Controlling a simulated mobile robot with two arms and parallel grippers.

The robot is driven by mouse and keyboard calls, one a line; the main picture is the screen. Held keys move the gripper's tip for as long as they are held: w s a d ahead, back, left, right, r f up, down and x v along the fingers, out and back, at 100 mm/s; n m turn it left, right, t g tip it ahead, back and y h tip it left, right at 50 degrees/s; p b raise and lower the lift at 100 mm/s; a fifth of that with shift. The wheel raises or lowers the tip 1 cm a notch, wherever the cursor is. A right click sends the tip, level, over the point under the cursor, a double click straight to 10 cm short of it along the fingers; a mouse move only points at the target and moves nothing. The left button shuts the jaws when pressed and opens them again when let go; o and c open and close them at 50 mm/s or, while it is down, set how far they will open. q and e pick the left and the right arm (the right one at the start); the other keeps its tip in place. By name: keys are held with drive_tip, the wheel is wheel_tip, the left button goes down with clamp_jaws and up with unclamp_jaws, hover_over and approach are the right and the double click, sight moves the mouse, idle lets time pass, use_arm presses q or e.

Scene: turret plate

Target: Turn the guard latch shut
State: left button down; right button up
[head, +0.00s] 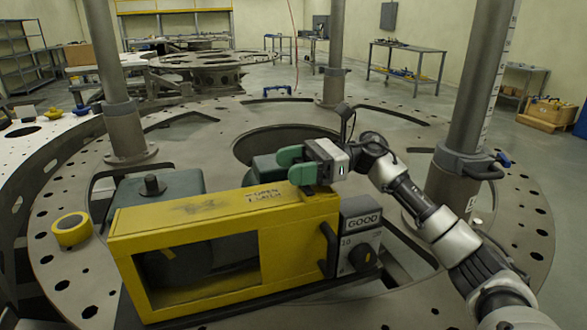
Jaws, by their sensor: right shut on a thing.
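The yellow guard (190,222) is a box-shaped frame with a dark window, standing on the round turret plate (90,262). Its top right end carries small dark lettering. My right gripper (296,166), with green fingers, reaches in from the right and sits at that top right end. Its fingers are shut on the guard latch, which is mostly hidden by them, so its angle cannot be told. My left gripper is not in view.
Thick grey posts (468,100) rise from the plate. Workbenches (405,50) stand farther back.

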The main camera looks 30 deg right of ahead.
drive_tip(key=o, duration=0.9)
drive_tip(key=shift+o, duration=0.2)
drive_tip(key=shift+d, duration=0.1)
drive_tip(key=shift+d, duration=0.3)
drive_tip(key=b+v, duration=0.3)
drive_tip(key=v, duration=0.7)
drive_tip(key=shift+r, duration=0.1)
